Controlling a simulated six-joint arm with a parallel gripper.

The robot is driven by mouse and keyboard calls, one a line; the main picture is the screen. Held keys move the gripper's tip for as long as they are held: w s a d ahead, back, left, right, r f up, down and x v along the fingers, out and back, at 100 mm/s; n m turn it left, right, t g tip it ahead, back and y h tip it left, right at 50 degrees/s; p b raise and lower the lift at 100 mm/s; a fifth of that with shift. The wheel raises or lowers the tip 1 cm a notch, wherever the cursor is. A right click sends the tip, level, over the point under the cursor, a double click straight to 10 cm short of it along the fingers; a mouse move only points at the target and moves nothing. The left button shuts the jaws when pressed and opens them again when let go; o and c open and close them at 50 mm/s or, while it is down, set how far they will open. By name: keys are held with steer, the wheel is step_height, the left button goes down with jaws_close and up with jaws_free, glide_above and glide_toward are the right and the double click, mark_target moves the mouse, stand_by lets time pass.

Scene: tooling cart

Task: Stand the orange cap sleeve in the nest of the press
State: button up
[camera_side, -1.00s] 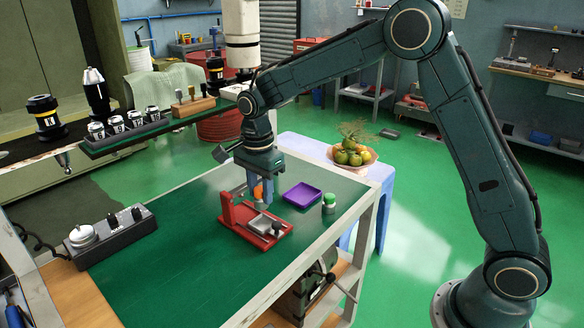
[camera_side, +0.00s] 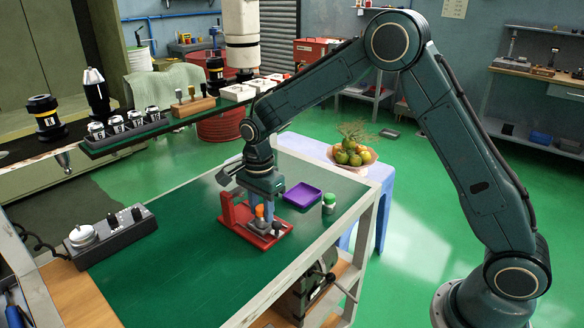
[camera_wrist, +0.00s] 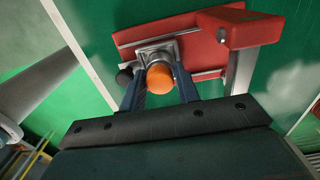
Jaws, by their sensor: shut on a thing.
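The orange cap sleeve (camera_wrist: 160,76) is between the fingers of my gripper (camera_wrist: 160,92) in the wrist view. In the side view the sleeve (camera_side: 260,211) shows as a small orange patch between the fingers of my gripper (camera_side: 262,218). My gripper is shut on it and points down over the red press (camera_side: 228,212). The sleeve is at the grey nest (camera_wrist: 167,47), which shows just behind it in the wrist view. The fingers hide much of the nest in the side view. I cannot tell whether the sleeve's lower end rests in it.
A purple tray (camera_side: 303,195) and a green-capped bottle (camera_side: 328,204) stand right of the press. The press's red upright (camera_wrist: 240,28) rises close to my gripper. A control box (camera_side: 110,236) sits at the left of the green top. The front of the top is clear.

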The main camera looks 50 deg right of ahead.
steer(key=shift+f, duration=0.15)
steer(key=o, duration=0.7)
steer(key=shift+r, duration=6.2)
